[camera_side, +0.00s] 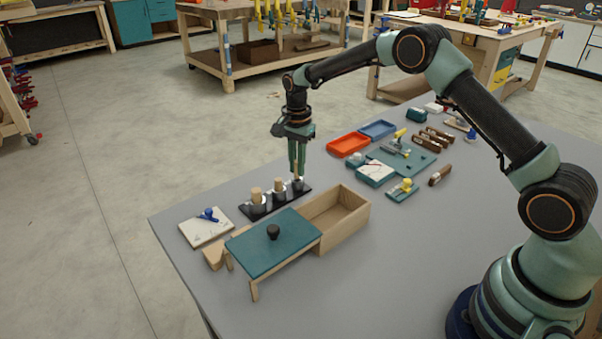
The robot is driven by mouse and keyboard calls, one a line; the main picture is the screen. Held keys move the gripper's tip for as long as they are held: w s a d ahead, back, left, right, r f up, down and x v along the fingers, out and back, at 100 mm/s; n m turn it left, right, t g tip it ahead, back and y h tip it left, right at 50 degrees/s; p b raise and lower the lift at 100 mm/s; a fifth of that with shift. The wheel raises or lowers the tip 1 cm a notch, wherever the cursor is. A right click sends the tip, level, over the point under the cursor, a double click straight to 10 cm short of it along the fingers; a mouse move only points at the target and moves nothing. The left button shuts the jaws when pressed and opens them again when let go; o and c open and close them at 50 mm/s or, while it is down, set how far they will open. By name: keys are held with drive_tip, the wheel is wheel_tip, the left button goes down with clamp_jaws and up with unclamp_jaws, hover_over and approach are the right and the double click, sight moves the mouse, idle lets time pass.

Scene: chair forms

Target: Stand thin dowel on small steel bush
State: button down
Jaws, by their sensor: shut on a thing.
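My gripper (297,173) points straight down, its green fingers shut on the thin dowel (296,179), of which only a little pale wood shows. The dowel is upright, at or just over the small steel bush (298,185) at the right end of a black strip (268,209). I cannot tell whether the dowel's lower end touches the bush. Two thicker dowels, a left one (256,193) and a middle one (279,185), stand upright at the other two steel bushes on the strip.
A teal-topped form (265,252) with a black knob and an open wooden box (357,199) stand in front of the strip. A pale board (205,233) with a blue tool lies left. Orange (348,144) and blue (378,130) trays and a teal mat (417,163) lie behind right.

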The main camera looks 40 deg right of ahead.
drive_tip(key=shift+f, duration=0.85)
drive_tip(key=c, duration=0.8)
unclamp_jaws()
drive_tip(key=o, duration=0.6)
drive_tip(key=shift+r, duration=0.1)
drive_tip(key=shift+r, duration=3.45)
